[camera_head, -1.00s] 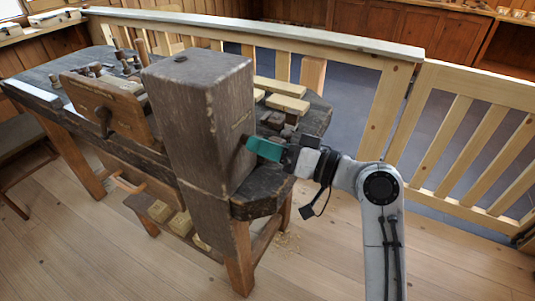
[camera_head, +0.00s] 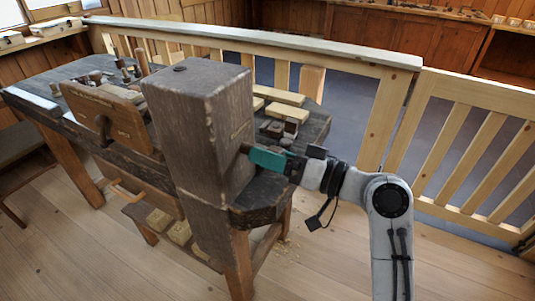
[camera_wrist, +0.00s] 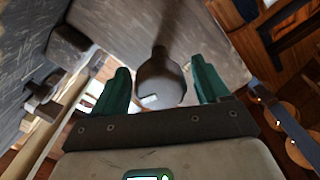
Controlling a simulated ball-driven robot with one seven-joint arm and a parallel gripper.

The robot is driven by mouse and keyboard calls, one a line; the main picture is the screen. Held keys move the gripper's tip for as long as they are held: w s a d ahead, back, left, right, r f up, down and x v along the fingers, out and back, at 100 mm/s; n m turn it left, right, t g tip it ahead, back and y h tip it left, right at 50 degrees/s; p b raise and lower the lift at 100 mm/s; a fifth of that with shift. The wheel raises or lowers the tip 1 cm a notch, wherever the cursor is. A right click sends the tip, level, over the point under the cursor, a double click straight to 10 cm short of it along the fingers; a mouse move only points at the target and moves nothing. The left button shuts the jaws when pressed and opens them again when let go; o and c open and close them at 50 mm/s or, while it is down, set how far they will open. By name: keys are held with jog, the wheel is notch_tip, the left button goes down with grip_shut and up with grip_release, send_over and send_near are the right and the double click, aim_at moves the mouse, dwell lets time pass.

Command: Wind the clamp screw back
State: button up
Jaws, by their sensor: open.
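A dark, rounded knob on a thin stem, which looks like the clamp screw (camera_wrist: 160,84), sticks out of a wooden face in the wrist view. In the head view a small dark end of it (camera_head: 245,148) shows at the right side of a thick, worn wooden post (camera_head: 195,120). My gripper (camera_head: 262,157) reaches this side from the right. Its two green fingers also show in the wrist view (camera_wrist: 162,76), open, one on each side of the knob with a gap at both. The knob's far side is hidden.
The post stands at the near end of a dark workbench (camera_head: 55,92) carrying a wooden jaw (camera_head: 115,115) and several tools. Yellow wood blocks (camera_head: 285,96) and small dark pieces lie behind my gripper. A wooden railing (camera_head: 385,110) runs behind. Floor to the right is clear.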

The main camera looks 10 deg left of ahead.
jog(key=v, duration=0.9)
jog(key=shift+d, duration=0.25)
jog(key=s+d+f+m+h+p, duration=0.25)
jog(key=s+d+f+h, duration=0.2)
jog(key=f, duration=0.35)
jog(key=s+d+f+m+h+p, duration=0.2)
jog(key=s+d+f+h+p, duration=0.3)
jog(key=f, duration=0.3)
jog(key=s+d+f+m+g+h+p, duration=0.1)
jog(key=s+d+f+g+h, duration=0.1)
jog(key=s+d+h, duration=0.2)
jog(key=s+d+f+m+g+h+p, duration=0.2)
jog(key=s+d, duration=0.8)
jog(key=s, duration=0.8)
jog(key=shift+s+g+h, duration=0.15)
jog(key=shift+g+h, duration=0.45)
jog(key=shift+h, duration=0.25)
jog(key=shift+c, duration=0.4)
